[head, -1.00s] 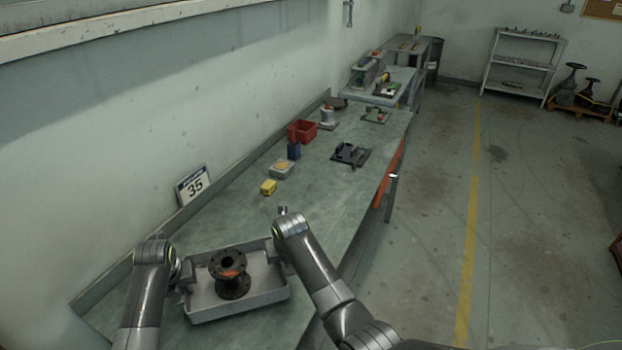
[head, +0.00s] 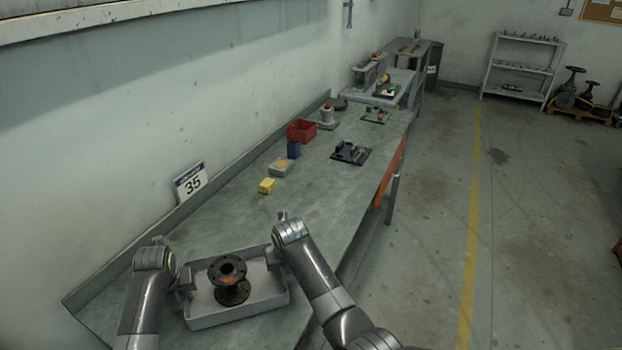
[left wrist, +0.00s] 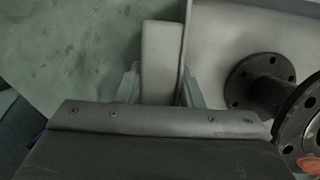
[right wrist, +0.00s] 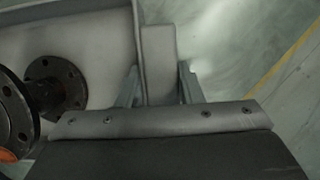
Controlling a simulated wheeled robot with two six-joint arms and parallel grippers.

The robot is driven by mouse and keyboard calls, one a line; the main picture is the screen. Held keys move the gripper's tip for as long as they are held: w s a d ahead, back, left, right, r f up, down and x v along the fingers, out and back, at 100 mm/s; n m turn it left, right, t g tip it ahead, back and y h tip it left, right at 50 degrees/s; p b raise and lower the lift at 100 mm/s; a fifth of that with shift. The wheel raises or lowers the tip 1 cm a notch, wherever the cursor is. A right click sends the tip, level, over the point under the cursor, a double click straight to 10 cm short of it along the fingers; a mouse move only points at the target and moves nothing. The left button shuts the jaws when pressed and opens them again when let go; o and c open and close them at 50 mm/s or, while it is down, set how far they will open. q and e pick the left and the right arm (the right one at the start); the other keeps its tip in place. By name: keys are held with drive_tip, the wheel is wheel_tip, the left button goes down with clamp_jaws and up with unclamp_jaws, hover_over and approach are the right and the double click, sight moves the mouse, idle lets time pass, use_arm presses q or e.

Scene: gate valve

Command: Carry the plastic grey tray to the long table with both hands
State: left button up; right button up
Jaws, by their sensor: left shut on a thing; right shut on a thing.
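The plastic grey tray (head: 205,320) is at the bottom of the head view, over the near end of the long table (head: 315,205). I cannot tell whether its base touches the tabletop. A dark flanged pipe piece (head: 231,281) with an orange mark stands upright in it. My left gripper (head: 185,279) is shut on the handle at the tray's left side; the handle (left wrist: 161,58) sits between the fingers in the left wrist view. My right gripper (head: 273,258) is shut on the right handle, which shows between the fingers in the right wrist view (right wrist: 158,60).
Farther along the table are a yellow block (head: 267,186), a grey box (head: 281,168), a blue block (head: 293,149), a red bin (head: 301,131) and a black fixture (head: 350,153). A number 35 sign (head: 190,182) leans at the wall. Tabletop between tray and yellow block is clear.

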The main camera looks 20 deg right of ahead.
use_arm(q)
drive_tip(key=shift+w+f, duration=0.1)
drive_tip(key=shift+f, duration=0.1)
use_arm(e)
drive_tip(key=shift+w+f, duration=0.1)
drive_tip(key=shift+f, duration=0.1)
use_arm(q)
drive_tip(key=o, duration=0.8)
drive_tip(key=shift+f, duration=0.15)
use_arm(e)
drive_tip(key=o, duration=0.8)
drive_tip(key=shift+f, duration=0.15)
use_arm(q)
drive_tip(key=o, duration=0.4)
drive_tip(key=shift+s, duration=0.2)
use_arm(e)
drive_tip(key=o, duration=0.4)
drive_tip(key=shift+s, duration=0.2)
use_arm(q)
drive_tip(key=shift+r, duration=0.2)
drive_tip(key=shift+r, duration=0.3)
use_arm(e)
drive_tip(key=shift+w, duration=0.1)
use_arm(q)
drive_tip(key=v, duration=1.1)
drive_tip(key=shift+s+r, duration=0.1)
drive_tip(key=shift+s, duration=0.05)
use_arm(e)
drive_tip(key=v, duration=1.2)
